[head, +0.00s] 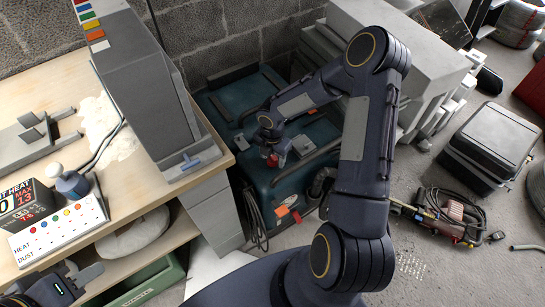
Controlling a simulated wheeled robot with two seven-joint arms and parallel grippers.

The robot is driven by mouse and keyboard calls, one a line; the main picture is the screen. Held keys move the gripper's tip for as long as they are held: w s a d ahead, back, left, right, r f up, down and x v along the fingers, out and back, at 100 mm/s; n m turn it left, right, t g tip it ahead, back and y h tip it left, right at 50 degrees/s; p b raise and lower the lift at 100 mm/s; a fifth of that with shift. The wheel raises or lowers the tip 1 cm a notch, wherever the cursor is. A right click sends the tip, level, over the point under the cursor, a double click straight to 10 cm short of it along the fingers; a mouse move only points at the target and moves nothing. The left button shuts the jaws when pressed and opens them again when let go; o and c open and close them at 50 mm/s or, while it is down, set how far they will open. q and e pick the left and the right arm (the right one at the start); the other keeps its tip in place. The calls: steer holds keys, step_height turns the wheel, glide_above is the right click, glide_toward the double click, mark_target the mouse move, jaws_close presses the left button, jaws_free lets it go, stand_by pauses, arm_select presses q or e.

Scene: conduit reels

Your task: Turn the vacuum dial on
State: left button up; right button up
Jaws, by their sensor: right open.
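The vacuum (260,185) is a dark teal box on the floor behind the workbench, against the block wall. A small red part (272,160) that looks like its dial shows on its top, beneath my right gripper (274,152). My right arm reaches over from the front and bends down to the vacuum. The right gripper is open at the red part; its fingers are small and partly hidden, so I cannot tell whether they touch it. My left gripper (84,276) is at the lower left, below the bench edge, cut by the frame; its jaw opening is unclear.
The wooden workbench (155,200) on the left carries a tall grey machine (150,85) and a control box (60,222) with coloured buttons. A hose hangs beside the vacuum. Grey stacked blocks (440,80), a dark case (492,140) and a tool with cable (450,215) lie to the right.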

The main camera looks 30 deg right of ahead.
steer(key=c, duration=1)
steer(key=shift+o, duration=0.2)
